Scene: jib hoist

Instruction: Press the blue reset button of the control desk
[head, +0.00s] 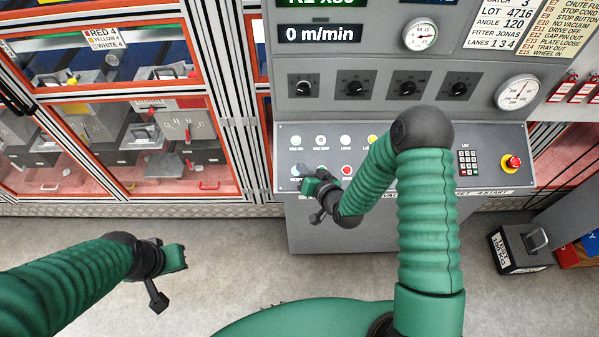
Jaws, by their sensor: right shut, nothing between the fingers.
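The control desk (420,222) stands ahead with a sloped grey panel of small round buttons. A pale bluish button (296,170) sits at the left of its lower row, above a label starting "RES" that is partly covered. My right gripper (308,181) is shut and empty, just right of and below this button. Its fingertips overlap the panel in the picture; I cannot tell whether they touch it. My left gripper (178,257) is over the floor at the lower left, away from the desk. Whether its fingers are apart is unclear.
A red button (347,170) is close to the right gripper. An emergency stop (511,163) and keypad (468,162) are at the panel's right. Several dark knobs (355,86) are above. A glazed orange-framed cabinet (222,110) stands left; a black box (520,249) is on the floor right.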

